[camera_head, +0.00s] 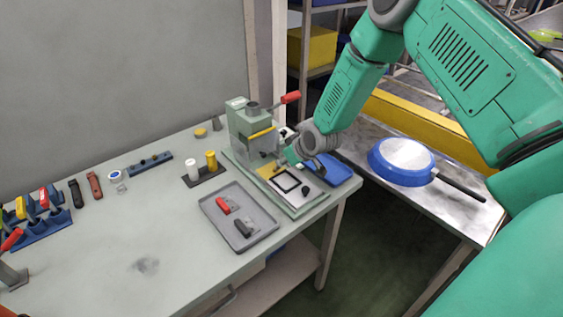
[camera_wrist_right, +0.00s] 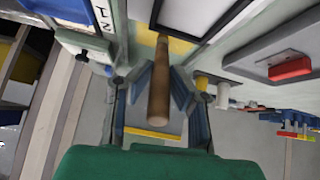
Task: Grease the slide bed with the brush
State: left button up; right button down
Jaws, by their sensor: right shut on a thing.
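The brush shows in the right wrist view as a brown wooden handle (camera_wrist_right: 158,95) between my right gripper's fingers (camera_wrist_right: 158,80). Its far end reaches toward a yellow patch (camera_wrist_right: 182,46) beside a black-framed white plate. My right gripper (camera_head: 290,158) is shut on the brush, low over the back of the slide bed, close to the press. The slide bed (camera_head: 305,192) is a light plate with a black square frame, at the front of the green press (camera_head: 250,125). The bristles are hidden, so contact cannot be told. My left gripper is out of view.
A grey tray (camera_head: 212,205) with a red and a dark piece lies left of the bed. A blue object (camera_head: 338,170) lies right of it. White and yellow bottles (camera_head: 192,170) stand behind the tray. A blue pan (camera_head: 378,165) rests on the right-hand metal table.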

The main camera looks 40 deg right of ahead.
jog(key=shift+w+d, duration=0.1)
jog(key=shift+d, duration=1.35)
jog(key=shift+r, duration=0.15)
jog(key=shift+r+p, duration=0.3)
jog(key=shift+r, duration=0.2)
notch_tip(320, 180, up, 9)
jog(key=p, duration=0.6)
jog(key=shift+p, duration=0.4)
